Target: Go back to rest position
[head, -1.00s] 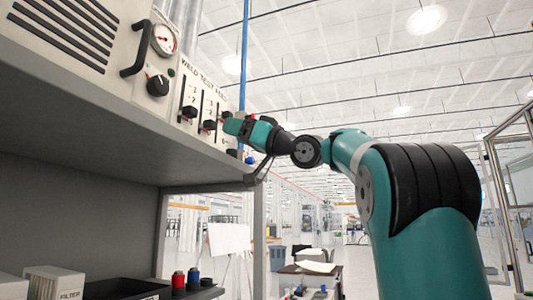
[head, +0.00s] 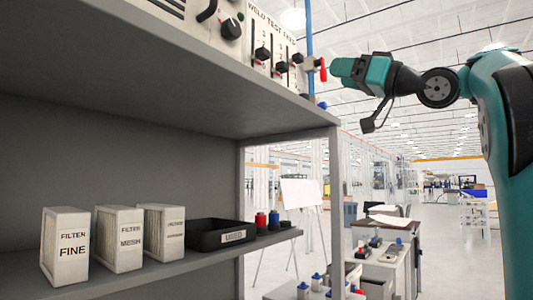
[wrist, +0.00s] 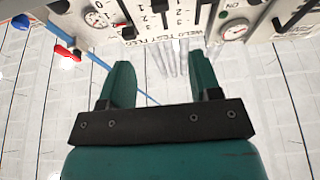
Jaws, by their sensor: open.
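My gripper (head: 342,72) is at the upper right in the head view, raised near the level of the weld test panel (head: 275,28). It is to the right of the panel's sliders and the red valve handle (head: 323,69). In the wrist view my gripper (wrist: 163,80) shows two teal fingers spread apart with nothing between them. The panel (wrist: 185,20) appears upside down past the fingertips. I cannot tell the exact gap between the gripper and the panel.
A blue pipe (head: 309,40) rises beside the panel. Open floor lies at the right.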

